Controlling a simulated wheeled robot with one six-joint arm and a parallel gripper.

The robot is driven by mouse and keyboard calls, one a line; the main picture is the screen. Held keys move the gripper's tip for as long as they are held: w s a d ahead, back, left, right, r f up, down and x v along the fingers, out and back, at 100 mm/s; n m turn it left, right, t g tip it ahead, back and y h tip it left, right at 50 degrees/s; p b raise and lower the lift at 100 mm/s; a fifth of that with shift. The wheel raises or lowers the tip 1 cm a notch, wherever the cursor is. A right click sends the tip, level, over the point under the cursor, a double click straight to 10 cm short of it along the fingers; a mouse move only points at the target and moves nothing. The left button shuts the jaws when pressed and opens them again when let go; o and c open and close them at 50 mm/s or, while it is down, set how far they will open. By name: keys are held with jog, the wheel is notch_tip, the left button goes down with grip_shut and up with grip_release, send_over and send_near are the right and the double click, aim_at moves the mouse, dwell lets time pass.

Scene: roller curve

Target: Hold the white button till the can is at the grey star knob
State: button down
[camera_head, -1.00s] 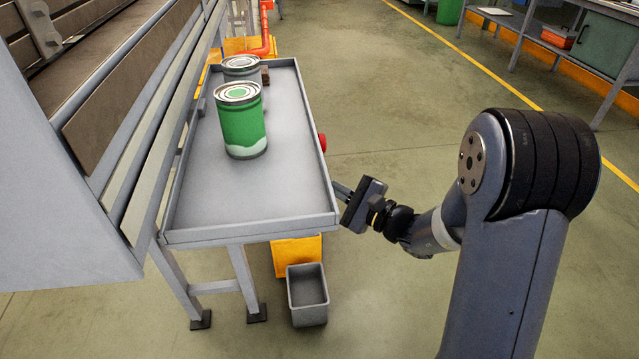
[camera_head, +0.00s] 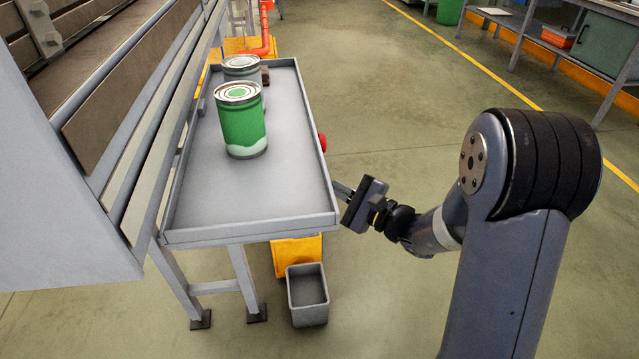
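A green can (camera_head: 241,122) with a pale lower band and a silver lid stands upright on the grey tray table (camera_head: 205,208). A second, silver-grey can (camera_head: 241,66) stands behind it and is partly hidden by it. I cannot make out the white button or the grey star knob in this view. My gripper (camera_head: 340,190) is at the right edge of the tray table, near its front corner. Its fingers point toward the table's side and their tips are partly hidden, so I cannot tell if they are open or shut.
A red knob (camera_head: 322,142) sits on the table's right side beyond my gripper. A large grey machine (camera_head: 60,210) borders the table on the left. A grey bin (camera_head: 307,294) and a yellow box (camera_head: 297,254) are below the table. The floor to the right is open.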

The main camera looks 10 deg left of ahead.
jog(key=shift+w+d, duration=0.2)
jog(key=shift+d, duration=0.55)
jog(key=d, duration=0.2)
jog(key=w+d+b, duration=0.1)
jog(key=d, duration=0.1)
jog(key=shift+w+d, duration=0.2)
jog(key=shift+d, duration=0.2)
jog(key=shift+a, duration=0.15)
dwell(1.0)
jog(key=p, duration=0.1)
jog(key=a+p, duration=0.1)
jog(key=shift+s+r+p, duration=0.2)
jog(key=shift+p, duration=0.2)
jog(key=shift+p, duration=0.4)
